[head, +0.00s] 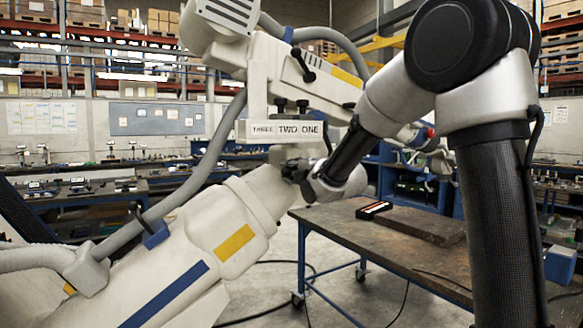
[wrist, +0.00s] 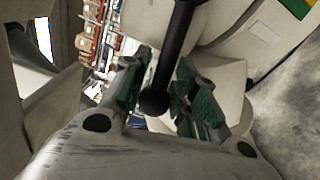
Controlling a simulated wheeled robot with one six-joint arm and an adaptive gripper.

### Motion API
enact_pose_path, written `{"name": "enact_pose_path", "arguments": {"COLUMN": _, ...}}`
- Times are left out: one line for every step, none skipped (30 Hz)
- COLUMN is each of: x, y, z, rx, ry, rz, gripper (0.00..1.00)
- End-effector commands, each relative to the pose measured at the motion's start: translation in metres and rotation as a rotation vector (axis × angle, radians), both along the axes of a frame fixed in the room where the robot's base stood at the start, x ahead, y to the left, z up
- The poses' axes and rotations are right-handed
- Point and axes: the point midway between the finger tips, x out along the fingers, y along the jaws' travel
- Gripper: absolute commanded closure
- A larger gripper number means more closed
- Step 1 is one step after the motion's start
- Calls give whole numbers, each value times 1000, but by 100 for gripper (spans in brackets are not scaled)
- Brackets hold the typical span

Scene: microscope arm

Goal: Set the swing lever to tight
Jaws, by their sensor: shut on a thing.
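The swing lever (wrist: 178,45) is a black rod with a round knob. It comes down from the top of the wrist view, and its knob (wrist: 155,102) lies between the fingers. My gripper (wrist: 160,85) has its green-padded fingers on either side of the lever and is shut on it near the knob. There the gripper and my arm hide most of the lever. No "tight" mark is readable.
Another black lever (head: 302,66) sits higher on the white arm. Grey hoses (head: 205,165) run along its left side. A workbench (head: 405,246) with a small black and orange item (head: 374,210) stands at the right. Open floor shows between.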

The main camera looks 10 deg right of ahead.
Motion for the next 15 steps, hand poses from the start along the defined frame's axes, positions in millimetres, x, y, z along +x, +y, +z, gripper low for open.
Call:
{"name": "enact_pose_path", "arguments": {"x": 0, "y": -1, "z": -4, "rx": -31, "ry": -7, "rz": -1, "gripper": 100}}
{"name": "enact_pose_path", "arguments": {"x": 0, "y": -1, "z": -6, "rx": -47, "ry": -13, "rz": 0, "gripper": 100}}
{"name": "enact_pose_path", "arguments": {"x": 0, "y": -1, "z": -7, "rx": -62, "ry": -17, "rz": -1, "gripper": 100}}
{"name": "enact_pose_path", "arguments": {"x": 0, "y": -1, "z": -8, "rx": -69, "ry": -20, "rz": -1, "gripper": 100}}
{"name": "enact_pose_path", "arguments": {"x": 0, "y": -1, "z": -8, "rx": -73, "ry": -21, "rz": 0, "gripper": 100}}
{"name": "enact_pose_path", "arguments": {"x": 0, "y": -1, "z": -8, "rx": -75, "ry": -22, "rz": 0, "gripper": 100}}
{"name": "enact_pose_path", "arguments": {"x": 0, "y": -1, "z": -8, "rx": -75, "ry": -22, "rz": 0, "gripper": 100}}
{"name": "enact_pose_path", "arguments": {"x": 0, "y": -1, "z": -8, "rx": -74, "ry": -22, "rz": 0, "gripper": 100}}
{"name": "enact_pose_path", "arguments": {"x": 0, "y": -1, "z": -8, "rx": -74, "ry": -22, "rz": 0, "gripper": 100}}
{"name": "enact_pose_path", "arguments": {"x": 0, "y": -1, "z": -8, "rx": -73, "ry": -20, "rz": -1, "gripper": 100}}
{"name": "enact_pose_path", "arguments": {"x": 0, "y": -1, "z": -8, "rx": -73, "ry": -20, "rz": -1, "gripper": 100}}
{"name": "enact_pose_path", "arguments": {"x": 0, "y": -1, "z": -8, "rx": -73, "ry": -20, "rz": -1, "gripper": 70}}
{"name": "enact_pose_path", "arguments": {"x": 0, "y": -1, "z": -8, "rx": -72, "ry": -20, "rz": -1, "gripper": 64}}
{"name": "enact_pose_path", "arguments": {"x": 0, "y": -1, "z": -8, "rx": -72, "ry": -20, "rz": -1, "gripper": 64}}
{"name": "enact_pose_path", "arguments": {"x": 0, "y": -1, "z": -8, "rx": -72, "ry": -20, "rz": -1, "gripper": 64}}
